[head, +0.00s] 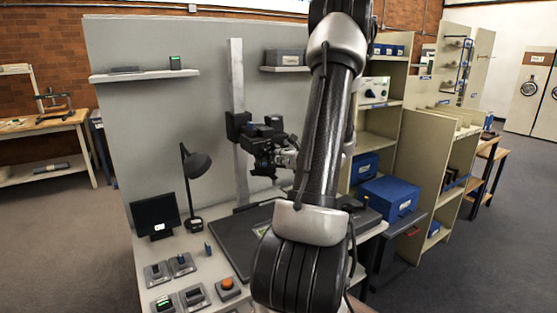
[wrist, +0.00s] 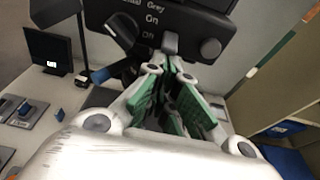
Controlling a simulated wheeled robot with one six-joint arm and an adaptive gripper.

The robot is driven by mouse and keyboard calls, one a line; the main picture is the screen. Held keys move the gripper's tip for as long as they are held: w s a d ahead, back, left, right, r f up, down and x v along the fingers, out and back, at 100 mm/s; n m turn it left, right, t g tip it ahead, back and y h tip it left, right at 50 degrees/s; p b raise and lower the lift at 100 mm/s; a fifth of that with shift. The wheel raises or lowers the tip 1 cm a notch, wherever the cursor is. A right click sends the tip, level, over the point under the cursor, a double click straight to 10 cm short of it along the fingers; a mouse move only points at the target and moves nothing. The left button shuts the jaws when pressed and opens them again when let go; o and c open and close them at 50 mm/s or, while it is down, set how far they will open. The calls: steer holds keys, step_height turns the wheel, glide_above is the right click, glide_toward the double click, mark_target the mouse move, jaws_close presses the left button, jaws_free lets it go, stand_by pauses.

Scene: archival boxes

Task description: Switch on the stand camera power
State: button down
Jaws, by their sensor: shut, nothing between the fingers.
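The stand camera (head: 262,148), a black body, is mounted on a pale upright column (head: 237,120). In the wrist view its dark body (wrist: 205,22) fills the top, with lettering that reads "Grey" and "On". A small grey switch or tab (wrist: 170,44) sticks out below the lettering, with a round knob (wrist: 210,48) to its right. My gripper (wrist: 170,72) is shut and empty, its tips just below the grey tab; I cannot tell whether they touch it. In the head view my gripper (head: 287,157) is at the camera's right side, partly hidden by my arm.
A desk lamp (head: 194,165) and a small monitor (head: 155,216) stand left on the bench. Several control boxes (head: 180,264) lie in front. A dark baseboard (head: 232,250) lies under the camera. Blue boxes (head: 388,200) stand to the right.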

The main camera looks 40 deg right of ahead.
steer(key=shift+s+r+g, duration=0.25)
steer(key=shift+r+g, duration=0.25)
steer(key=shift+g, duration=0.2)
steer(key=shift+r, duration=0.1)
steer(key=shift+r, duration=0.7)
